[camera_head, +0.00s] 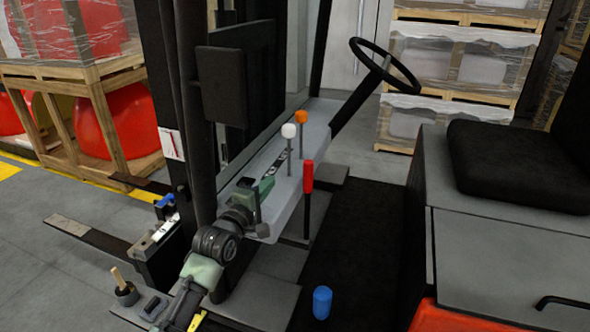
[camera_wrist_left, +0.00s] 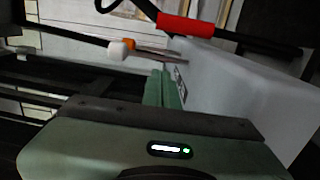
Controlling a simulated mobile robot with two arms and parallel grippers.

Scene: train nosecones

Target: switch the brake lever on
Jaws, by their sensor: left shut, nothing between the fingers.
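A lever with a long red handle (camera_head: 308,177) stands upright at the right side of the grey console. Beside it are a white-knobbed lever (camera_head: 289,131) and an orange-knobbed lever (camera_head: 301,117). No readable label shows which is the brake lever. My left gripper (camera_head: 273,183) is shut and empty, beside the console's near left side, short of the levers. In the left wrist view its green fingers (camera_wrist_left: 166,88) are together; the red handle (camera_wrist_left: 186,26), white knob (camera_wrist_left: 122,49) and orange knob (camera_wrist_left: 129,43) lie beyond them, apart from the fingers. My right gripper is out of view.
The grey console (camera_head: 290,165) is close beside my left gripper. A black steering wheel (camera_head: 384,66) is behind it, and a black seat (camera_head: 505,160) is at the right. Dark mast posts (camera_head: 190,100) stand left of the console. A blue knob (camera_head: 322,302) is low in front.

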